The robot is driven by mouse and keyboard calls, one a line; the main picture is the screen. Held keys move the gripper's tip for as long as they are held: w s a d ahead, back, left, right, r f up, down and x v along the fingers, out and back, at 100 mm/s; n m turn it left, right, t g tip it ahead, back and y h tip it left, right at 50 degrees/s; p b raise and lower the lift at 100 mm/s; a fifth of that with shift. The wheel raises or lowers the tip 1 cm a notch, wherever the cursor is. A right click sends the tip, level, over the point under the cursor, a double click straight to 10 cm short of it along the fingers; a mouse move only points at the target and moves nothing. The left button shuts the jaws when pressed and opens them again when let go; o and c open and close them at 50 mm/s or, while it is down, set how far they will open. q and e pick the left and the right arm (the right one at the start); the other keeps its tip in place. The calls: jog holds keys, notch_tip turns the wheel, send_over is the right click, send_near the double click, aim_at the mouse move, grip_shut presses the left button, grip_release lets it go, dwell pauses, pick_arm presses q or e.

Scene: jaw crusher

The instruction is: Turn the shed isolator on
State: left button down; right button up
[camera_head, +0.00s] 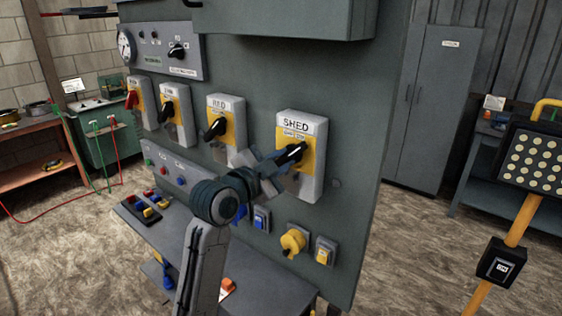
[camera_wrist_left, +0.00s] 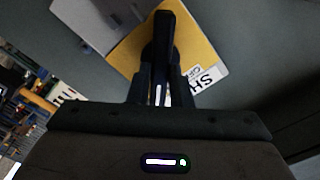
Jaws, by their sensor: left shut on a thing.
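The shed isolator (camera_head: 314,175) is a light grey box with a yellow plate and a "SHED" label, at the right end of a row on the grey-green panel. Its black handle (camera_head: 291,154) slants up to the right in the head view. My left gripper (camera_head: 283,160) is at the handle and shut on it. In the left wrist view the handle (camera_wrist_left: 163,35) stands between the two dark fingers (camera_wrist_left: 161,88), over the yellow plate (camera_wrist_left: 190,50). The fingers hide part of the handle and plate. My right gripper is not in view.
Several similar isolators, one with a red handle (camera_head: 132,99), line the panel to the left. A yellow plug (camera_head: 292,241) and small switch boxes sit below. A shelf (camera_head: 262,285) juts out under the panel. A yellow post with a lamp board (camera_head: 535,158) stands at right.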

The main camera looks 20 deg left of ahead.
pick_arm(q)
jog(key=c, duration=1.3)
grip_release()
jog(key=shift+s, duration=0.1)
jog(key=shift+s+a+f, duration=0.1)
jog(key=shift+s+a, duration=0.05)
jog(key=shift+s, duration=0.2)
jog(key=shift+b+v, duration=1.6)
jog(key=shift+v, duration=3.35)
